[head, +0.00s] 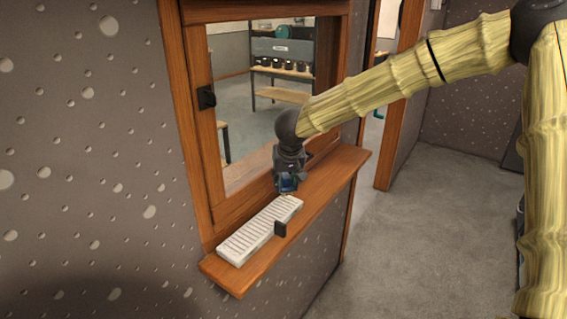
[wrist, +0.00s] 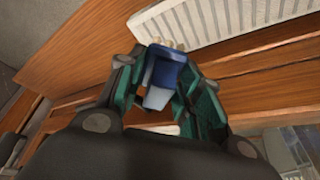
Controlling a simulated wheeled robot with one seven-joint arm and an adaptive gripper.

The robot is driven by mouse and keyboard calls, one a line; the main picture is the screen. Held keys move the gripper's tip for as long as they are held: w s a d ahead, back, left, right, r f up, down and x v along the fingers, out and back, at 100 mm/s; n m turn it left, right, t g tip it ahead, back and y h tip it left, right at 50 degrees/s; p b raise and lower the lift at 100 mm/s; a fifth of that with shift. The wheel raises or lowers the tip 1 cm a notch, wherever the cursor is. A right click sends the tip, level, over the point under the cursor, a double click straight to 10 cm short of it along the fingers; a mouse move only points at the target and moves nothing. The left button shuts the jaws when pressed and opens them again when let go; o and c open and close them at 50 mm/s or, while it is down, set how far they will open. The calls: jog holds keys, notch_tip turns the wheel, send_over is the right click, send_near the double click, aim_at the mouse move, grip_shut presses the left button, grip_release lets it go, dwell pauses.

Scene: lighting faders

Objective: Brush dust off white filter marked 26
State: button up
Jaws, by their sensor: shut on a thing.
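A long white slatted panel (head: 258,232), which looks like the filter, lies on the wooden ledge. It also shows at the top of the wrist view (wrist: 225,20). I cannot read a number on it, and any dust is too small to tell. My gripper (head: 288,180) is over the far end of the panel, pointing down. In the wrist view its dark green fingers are shut on a blue brush (wrist: 168,78). Pale tufts, seemingly bristles, show at the brush's far end beside the panel's edge. I cannot tell whether they touch it.
The wooden ledge (head: 345,165) is bare beyond my gripper. A wooden window frame (head: 206,150) rises behind the ledge, with a shelf unit (head: 283,50) seen through it. Grey floor is open at right.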

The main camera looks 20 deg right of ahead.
jog(key=shift+r+p, duration=1.8)
jog(key=shift+p, duration=0.2)
jog(key=shift+a, duration=0.1)
